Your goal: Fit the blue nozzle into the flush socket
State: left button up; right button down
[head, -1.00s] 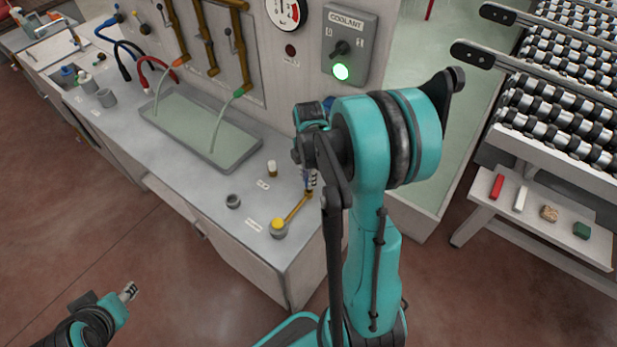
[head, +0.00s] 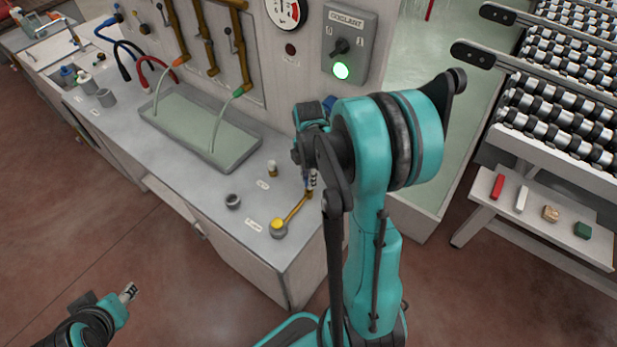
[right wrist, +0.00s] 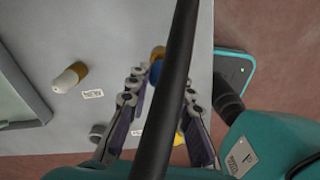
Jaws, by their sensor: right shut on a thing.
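The blue nozzle (right wrist: 155,72), with a brass-coloured end, sits between the fingers of my right gripper (right wrist: 161,95) in the right wrist view. My right gripper is shut on it; a dark bar hides part of the grip. In the head view my right gripper (head: 311,184) is low over the bench's right end, beside a yellow lever (head: 292,211) with a round yellow hub. A small grey ring-shaped socket (head: 233,201) stands left of the hub; I cannot read its label. My left gripper (head: 128,291) is away from the bench at lower left, its fingers too small to judge.
A grey tray (head: 224,168) with running coolant lies further left. The coolant switch box (head: 349,45) has a lit green lamp. A roller conveyor (head: 560,110) stands at right.

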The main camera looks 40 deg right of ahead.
jog(key=shift+f+b, duration=1.35)
jog(key=shift+f, duration=0.15)
jog(key=c, duration=1.3)
grip_release()
jog(key=shift+r, duration=0.1)
notch_tip(320, 180, up, 12)
jog(key=shift+f, duration=0.1)
jog(key=shift+a, duration=0.1)
jog(key=shift+s+a+m, duration=0.1)
jog(key=shift+a+m, duration=0.2)
jog(key=shift+a, duration=0.05)
jog(key=s+a+m+t, duration=0.2)
jog(key=a+m, duration=0.3)
jog(key=s+a+m+t+b, duration=0.1)
jog(key=s+a+m+t, duration=0.1)
jog(key=a+m, duration=0.3)
jog(key=s+a+m+t+b, duration=0.1)
jog(key=s+a+m+t, duration=0.2)
jog(key=a+m, duration=0.3)
jog(key=shift+s+a+f, duration=0.15)
jog(key=shift+a+f, duration=0.15)
jog(key=shift+a, duration=0.35)
